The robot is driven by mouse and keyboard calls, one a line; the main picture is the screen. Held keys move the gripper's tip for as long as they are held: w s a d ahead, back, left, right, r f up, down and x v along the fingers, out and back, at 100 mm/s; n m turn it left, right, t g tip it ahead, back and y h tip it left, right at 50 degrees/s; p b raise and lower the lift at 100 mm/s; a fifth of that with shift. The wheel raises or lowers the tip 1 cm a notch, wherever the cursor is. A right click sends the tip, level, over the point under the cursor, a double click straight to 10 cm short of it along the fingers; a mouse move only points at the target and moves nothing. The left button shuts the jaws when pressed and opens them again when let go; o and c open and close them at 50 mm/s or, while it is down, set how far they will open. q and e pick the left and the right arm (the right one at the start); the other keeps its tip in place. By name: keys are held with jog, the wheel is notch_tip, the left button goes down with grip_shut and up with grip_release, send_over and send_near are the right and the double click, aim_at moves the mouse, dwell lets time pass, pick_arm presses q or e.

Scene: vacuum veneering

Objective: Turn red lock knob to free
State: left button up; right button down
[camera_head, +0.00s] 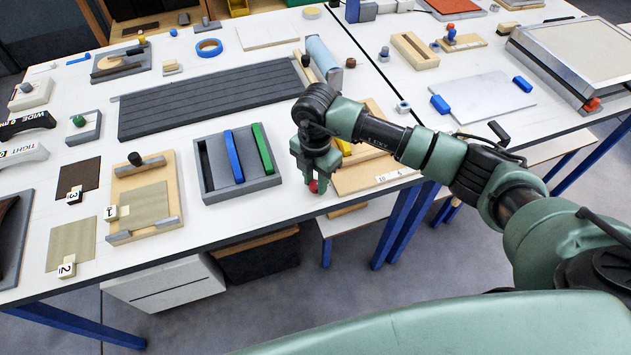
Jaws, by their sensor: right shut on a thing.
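A small red knob (314,186) sits at the front edge of the white table, left of a pale wooden board. My right gripper (316,181) points down and is shut on the red knob, its fingers on either side. The fingers hide much of the knob, so I cannot tell how it is turned. Another red-orange knob (592,104) shows at the front corner of the framed press at the far right. My left gripper is not in view.
A grey tray (204,193) with a blue bar (234,156) and a green bar (263,148) stands left of the gripper. The wooden board (372,182) with a marked scale is close on the right. A long grey slatted panel (205,101) lies behind.

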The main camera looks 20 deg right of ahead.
aim_at(315, 184)
jog(key=n+b, duration=0.3)
jog(key=shift+w+f, duration=0.1)
jog(key=shift+f, duration=0.1)
jog(key=n+b, duration=0.8)
jog(key=shift+n, duration=0.3)
jog(key=shift+r+n+b, duration=0.2)
jog(key=shift+n+b, duration=1.95)
jog(key=shift+n, duration=0.25)
jog(key=c, duration=1.1)
grip_release()
jog(key=shift+r, duration=0.1)
notch_tip(315, 184, up, 8)
jog(key=shift+f+b, duration=0.15)
jog(key=shift+b, duration=0.4)
